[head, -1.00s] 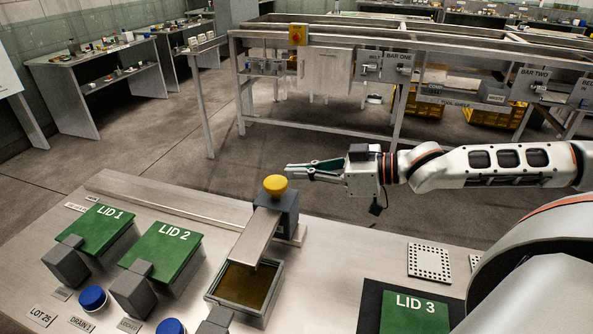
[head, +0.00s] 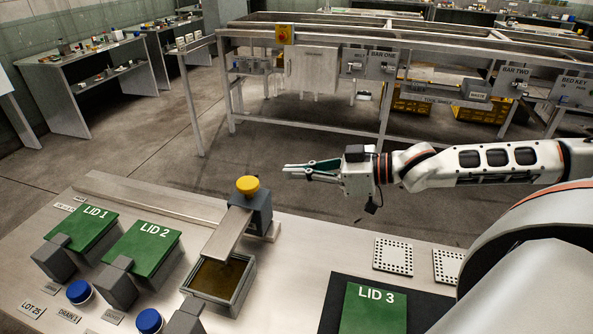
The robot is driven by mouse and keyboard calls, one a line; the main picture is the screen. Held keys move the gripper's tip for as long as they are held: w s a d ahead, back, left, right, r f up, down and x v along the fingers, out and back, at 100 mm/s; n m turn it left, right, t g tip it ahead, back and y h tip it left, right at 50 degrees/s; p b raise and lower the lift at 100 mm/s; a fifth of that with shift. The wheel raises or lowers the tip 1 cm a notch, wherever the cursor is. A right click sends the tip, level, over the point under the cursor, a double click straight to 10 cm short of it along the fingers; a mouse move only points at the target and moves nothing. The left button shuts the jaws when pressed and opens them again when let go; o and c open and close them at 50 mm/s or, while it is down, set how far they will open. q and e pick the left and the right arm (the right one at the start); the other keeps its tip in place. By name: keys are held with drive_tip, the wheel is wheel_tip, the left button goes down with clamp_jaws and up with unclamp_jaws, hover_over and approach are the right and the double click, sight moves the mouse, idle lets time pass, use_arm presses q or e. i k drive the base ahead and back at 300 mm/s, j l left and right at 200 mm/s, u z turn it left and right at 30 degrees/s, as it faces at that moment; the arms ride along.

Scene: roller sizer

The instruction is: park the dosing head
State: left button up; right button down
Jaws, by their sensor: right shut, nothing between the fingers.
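The dosing head appears to be the grey block (head: 262,214) with a yellow knob (head: 248,185) on top. Its flat metal arm (head: 228,232) reaches forward over an open square tank (head: 249,289) of brown liquid. My right gripper (head: 284,170) is shut and empty, pointing left. It is in the air to the right of the yellow knob and apart from it. My left gripper is not in view.
Green LID 1 (head: 88,226) and LID 2 (head: 144,248) lie to the left, with blue caps (head: 79,291) in front. LID 3 (head: 374,310) lies on a dark mat at right. Perforated plates (head: 393,256) sit behind it. A metal frame (head: 330,40) stands beyond the bench.

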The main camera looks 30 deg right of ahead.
sight(253, 216)
drive_tip(key=k+j, duration=1.15)
drive_tip(key=k, duration=0.15)
